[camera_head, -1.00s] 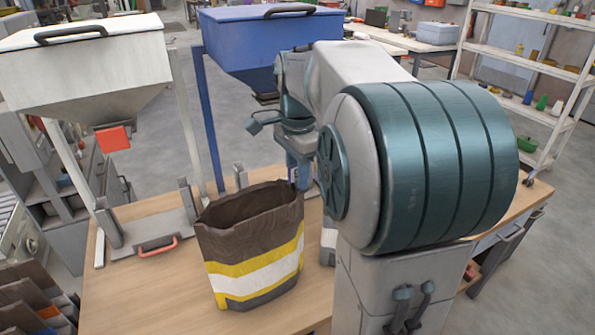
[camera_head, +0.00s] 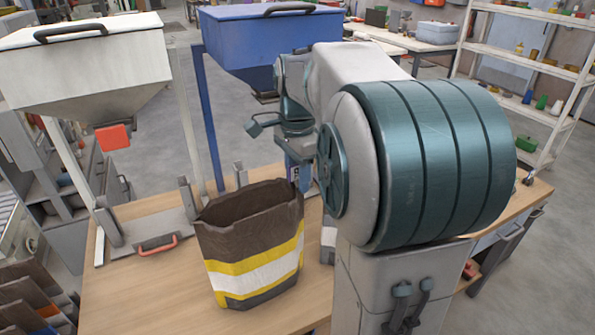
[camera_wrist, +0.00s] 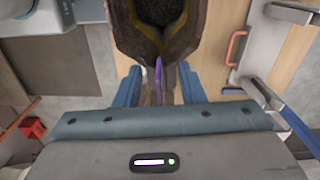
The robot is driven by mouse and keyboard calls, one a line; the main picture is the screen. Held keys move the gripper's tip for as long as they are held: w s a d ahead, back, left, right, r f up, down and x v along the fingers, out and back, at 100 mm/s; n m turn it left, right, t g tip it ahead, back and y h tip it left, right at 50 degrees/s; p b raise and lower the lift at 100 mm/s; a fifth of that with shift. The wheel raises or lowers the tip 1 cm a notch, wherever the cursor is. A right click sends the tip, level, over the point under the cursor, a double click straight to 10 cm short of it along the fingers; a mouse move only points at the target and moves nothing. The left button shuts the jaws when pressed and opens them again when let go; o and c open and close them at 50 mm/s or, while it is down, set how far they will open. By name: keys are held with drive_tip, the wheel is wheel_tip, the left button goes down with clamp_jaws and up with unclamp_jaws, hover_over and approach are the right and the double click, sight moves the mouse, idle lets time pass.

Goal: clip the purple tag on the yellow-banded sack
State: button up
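The yellow-banded sack (camera_head: 252,262) stands upright on the bench, brown with yellow and white bands and an open top. In the wrist view, its brown mouth (camera_wrist: 122,32) surrounds dark contents. The purple tag (camera_wrist: 158,70) is seen nearly edge-on at the sack's near rim, between my fingers. My gripper (camera_wrist: 159,84) is open, with its blue fingers apart on either side of the tag and a gap to each. In the head view, my gripper is at the sack's right rim, partly hidden by my arm, with a bit of purple beside it. I cannot tell how firmly the tag grips the rim.
A white hopper (camera_head: 85,65) with an orange outlet stands at left, and a blue hopper (camera_head: 265,45) behind the sack. A grey plate with an orange handle (camera_head: 155,246) lies left of the sack. The wooden bench (camera_head: 150,295) is clear at front left.

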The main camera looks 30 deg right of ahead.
drive_tip(key=shift+o, duration=1.3)
drive_tip(key=shift+w+f, duration=0.1)
drive_tip(key=shift+w, duration=0.05)
wheel_tip(320, 180, up, 14)
drive_tip(key=p, duration=0.1)
